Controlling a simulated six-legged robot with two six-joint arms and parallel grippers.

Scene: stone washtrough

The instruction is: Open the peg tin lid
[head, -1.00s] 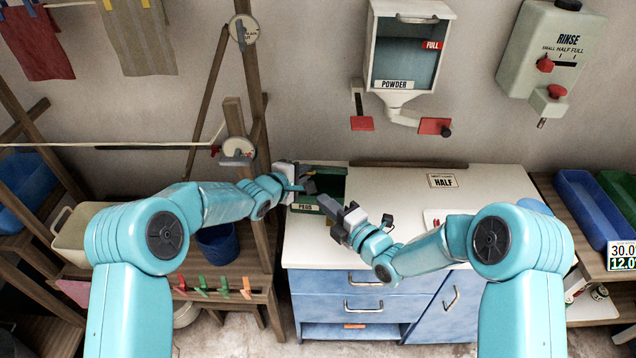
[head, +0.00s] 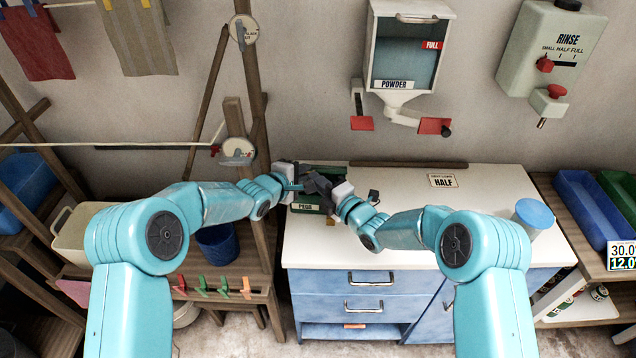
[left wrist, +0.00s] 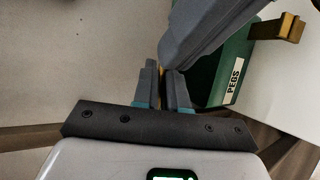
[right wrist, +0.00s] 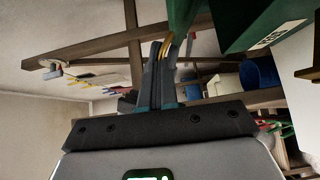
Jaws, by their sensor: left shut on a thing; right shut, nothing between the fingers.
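The green peg tin (head: 308,209), labelled PEGS, sits at the counter's back left. In the left wrist view the tin (left wrist: 232,72) is partly behind a grey finger of my right gripper. My left gripper (head: 298,185) is at the tin's left side, shut on a small yellow piece (left wrist: 161,71), apparently a handle loop. In the right wrist view a green panel (right wrist: 181,18), seemingly the raised lid, stands beside the tin (right wrist: 250,25); its angle is unclear. My right gripper (head: 314,184) is shut and empty over the tin, close to the left gripper.
A small tan piece (head: 306,227) shows at the tin's front; it also shows in the left wrist view (left wrist: 279,28). A wooden post (head: 238,130) stands left. The powder dispenser (head: 408,50) hangs above.

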